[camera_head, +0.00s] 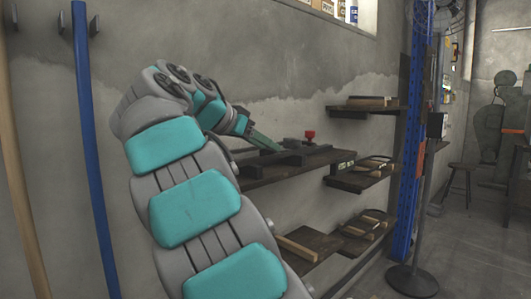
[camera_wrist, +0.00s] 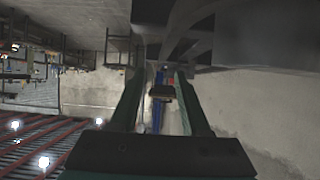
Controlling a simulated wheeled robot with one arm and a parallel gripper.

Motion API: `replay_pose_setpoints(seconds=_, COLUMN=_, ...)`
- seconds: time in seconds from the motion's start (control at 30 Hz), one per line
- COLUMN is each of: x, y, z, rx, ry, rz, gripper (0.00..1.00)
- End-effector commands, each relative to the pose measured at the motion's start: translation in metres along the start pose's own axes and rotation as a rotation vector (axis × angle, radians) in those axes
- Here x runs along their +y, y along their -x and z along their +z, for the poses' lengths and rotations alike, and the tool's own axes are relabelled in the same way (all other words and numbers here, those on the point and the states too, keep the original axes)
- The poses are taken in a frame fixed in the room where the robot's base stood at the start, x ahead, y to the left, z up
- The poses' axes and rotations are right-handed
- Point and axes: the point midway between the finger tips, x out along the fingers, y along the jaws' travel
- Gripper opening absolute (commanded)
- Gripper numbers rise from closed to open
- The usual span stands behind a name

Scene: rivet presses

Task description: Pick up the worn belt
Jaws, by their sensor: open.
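My gripper (camera_head: 266,142) reaches over the upper dark wall shelf (camera_head: 262,174), close to dark items lying on it. In the wrist view my gripper (camera_wrist: 160,74) shows two green fingers spread apart. No object is visibly clamped between them. A small dark block-like thing (camera_wrist: 161,92) appears in the gap between the fingers, in front of a blue strip; I cannot tell its distance or what it is. I cannot make out the worn belt for certain in either view. A dark, low item (camera_head: 295,156) lies on the shelf by the fingertips, partly hidden.
A red-topped item (camera_head: 309,135) stands on the upper shelf. More shelves with wooden-handled tools (camera_head: 372,226) sit lower and to the right. A blue upright post (camera_head: 407,160) stands right of the shelves, beside a fan stand (camera_head: 412,280).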

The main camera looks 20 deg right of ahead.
Motion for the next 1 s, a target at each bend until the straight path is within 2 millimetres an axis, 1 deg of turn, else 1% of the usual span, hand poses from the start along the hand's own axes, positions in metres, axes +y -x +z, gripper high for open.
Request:
replay_pose_setpoints(seconds=0.2, x=-0.002, y=-0.030, z=-0.002, rx=-0.002, ry=0.002, rz=0.003, gripper=0.46)
replay_pose_setpoints(seconds=0.3, x=-0.003, y=-0.042, z=-0.002, rx=-0.001, ry=0.002, rz=0.002, gripper=0.46)
replay_pose_setpoints(seconds=0.4, x=-0.003, y=-0.045, z=-0.002, rx=-0.001, ry=0.001, rz=0.001, gripper=0.46)
replay_pose_setpoints(seconds=0.57, x=-0.003, y=-0.044, z=-0.002, rx=-0.001, ry=0.001, rz=0.000, gripper=0.45)
replay_pose_setpoints(seconds=0.9, x=-0.003, y=-0.044, z=-0.002, rx=0.000, ry=0.001, rz=0.000, gripper=0.07)
replay_pose_setpoints(seconds=0.97, x=-0.003, y=-0.044, z=-0.002, rx=0.000, ry=0.001, rz=0.000, gripper=0.00)
replay_pose_setpoints(seconds=1.0, x=-0.003, y=-0.044, z=-0.002, rx=0.000, ry=0.001, rz=0.000, gripper=0.00)
